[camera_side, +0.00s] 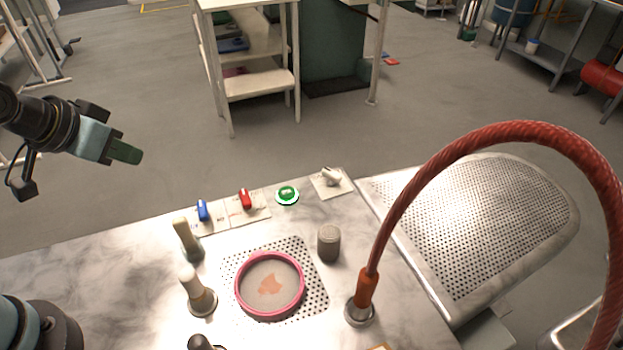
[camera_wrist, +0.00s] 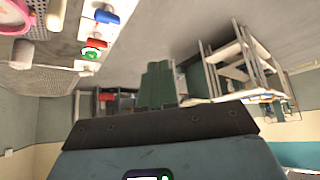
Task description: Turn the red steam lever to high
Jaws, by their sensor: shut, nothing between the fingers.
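The red steam lever (camera_side: 245,199) stands on a pale labelled plate along the far edge of the metal worktop (camera_side: 120,262). Its label is too small to read, so I cannot tell its setting. It also shows at the upper left of the wrist view (camera_wrist: 102,43). My gripper (camera_side: 126,152) is in the air to the left of the lever and higher than the worktop, well apart from it. Its green fingers are together and empty. They also show in the middle of the wrist view (camera_wrist: 158,84).
A blue lever (camera_side: 202,210) is left of the red one; a green button (camera_side: 287,194) and white toggle (camera_side: 331,175) are right. Nearer are grey-beige posts (camera_side: 187,240), a pink-rimmed dish (camera_side: 270,285), a grey cylinder (camera_side: 329,243) and a tall red hose (camera_side: 400,205).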

